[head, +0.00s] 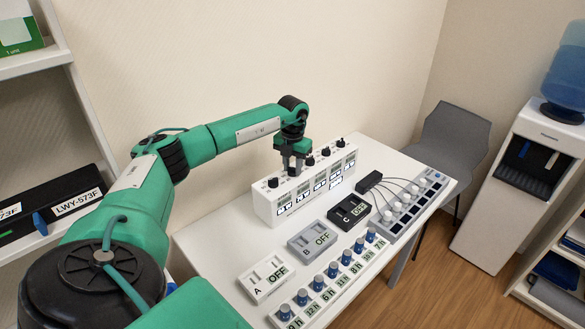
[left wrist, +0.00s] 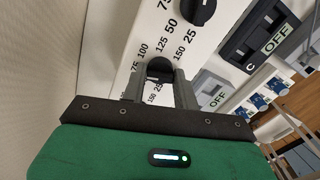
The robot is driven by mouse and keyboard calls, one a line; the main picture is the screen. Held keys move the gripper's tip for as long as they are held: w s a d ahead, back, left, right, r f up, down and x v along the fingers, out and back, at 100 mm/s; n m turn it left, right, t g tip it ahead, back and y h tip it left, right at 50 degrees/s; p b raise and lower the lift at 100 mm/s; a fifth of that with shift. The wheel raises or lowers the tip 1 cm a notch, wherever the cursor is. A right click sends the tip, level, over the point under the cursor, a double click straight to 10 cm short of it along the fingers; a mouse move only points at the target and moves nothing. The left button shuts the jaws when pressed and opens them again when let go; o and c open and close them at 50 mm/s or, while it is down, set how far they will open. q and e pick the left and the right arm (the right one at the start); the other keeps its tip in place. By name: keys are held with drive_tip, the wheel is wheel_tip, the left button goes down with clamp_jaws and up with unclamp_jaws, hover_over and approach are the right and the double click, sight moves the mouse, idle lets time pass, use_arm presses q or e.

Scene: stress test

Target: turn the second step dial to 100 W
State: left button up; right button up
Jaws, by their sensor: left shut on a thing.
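A white box (head: 300,195) on the table carries a row of black step dials on its top. My left gripper (head: 292,168) points down over the second dial from the left and hides it in the head view. In the left wrist view, the fingers of my left gripper (left wrist: 159,88) are shut on this black dial (left wrist: 158,67). Numbers such as 75, 100, 125 and 150 are printed around it; the fingers partly cover the scale, and I cannot tell the dial's setting. A neighbouring dial (left wrist: 198,10) is free. My right gripper is not in view.
The first dial (head: 273,183) and third dial (head: 310,161) stand close on either side. In front lie switch boxes A (head: 265,278), B (head: 312,241) and C (head: 349,212), reading OFF, a row of blue knobs (head: 333,269) and a power strip (head: 412,208) with cables.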

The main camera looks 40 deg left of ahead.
use_arm(q)
drive_tip(key=m+b, duration=0.1)
drive_tip(key=m, duration=0.4)
drive_tip(key=shift+m, duration=0.4)
drive_tip(key=shift+r+m+b, duration=0.1)
drive_tip(key=shift+m+b, duration=0.2)
drive_tip(key=shift+m, duration=0.6)
drive_tip(key=o, duration=1)
